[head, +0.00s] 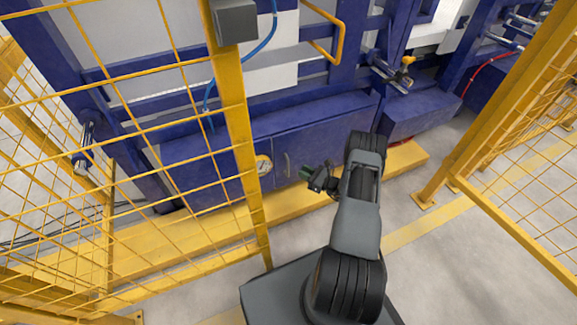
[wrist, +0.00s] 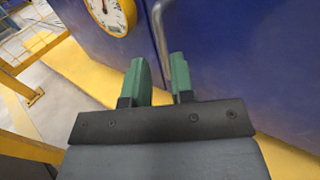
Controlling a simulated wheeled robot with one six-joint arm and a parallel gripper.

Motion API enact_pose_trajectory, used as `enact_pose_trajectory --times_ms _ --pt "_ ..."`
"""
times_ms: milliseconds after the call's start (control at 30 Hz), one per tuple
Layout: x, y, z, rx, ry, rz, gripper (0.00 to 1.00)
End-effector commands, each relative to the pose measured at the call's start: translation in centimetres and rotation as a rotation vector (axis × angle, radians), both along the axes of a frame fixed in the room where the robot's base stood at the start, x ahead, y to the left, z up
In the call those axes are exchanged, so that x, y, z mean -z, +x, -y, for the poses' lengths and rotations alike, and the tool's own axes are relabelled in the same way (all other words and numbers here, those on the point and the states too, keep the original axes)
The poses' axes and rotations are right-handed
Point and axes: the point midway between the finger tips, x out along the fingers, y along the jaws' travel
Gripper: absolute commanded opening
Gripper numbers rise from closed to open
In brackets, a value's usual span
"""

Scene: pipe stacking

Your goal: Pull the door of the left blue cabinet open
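The blue cabinet (head: 325,135) is low and long, at the foot of the blue machine in the head view. Its door front fills much of the wrist view (wrist: 235,60). A grey vertical bar handle (head: 287,165) is on it, and the handle also shows in the wrist view (wrist: 160,35). The door looks shut. My gripper (head: 306,173) is just right of the handle in the head view. In the wrist view my gripper (wrist: 160,75) has two green fingers apart, with the handle's lower end just beyond and between their tips. I cannot tell whether they touch it.
A round yellow-rimmed gauge (head: 263,165) is left of the handle. A yellow mesh fence post (head: 240,130) stands close on the left, and another yellow fence (head: 500,110) is on the right. A yellow step (head: 290,204) runs below the cabinet. Grey floor (head: 480,250) is free at right.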

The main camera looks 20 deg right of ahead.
Motion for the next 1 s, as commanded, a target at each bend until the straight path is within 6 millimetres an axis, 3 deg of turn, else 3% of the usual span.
enact_pose_trajectory --times_ms 200,400,933,1000 --pt "0.2 3.4 -2.3 -0.002 -0.002 0.002 0.23" --pt "0.1 5.5 -3.5 0.001 -0.002 0.000 0.23" --pt "0.0 6.7 -4.2 0.003 -0.001 0.000 0.23" --pt "0.0 6.7 -4.2 0.003 -0.001 0.000 0.18"
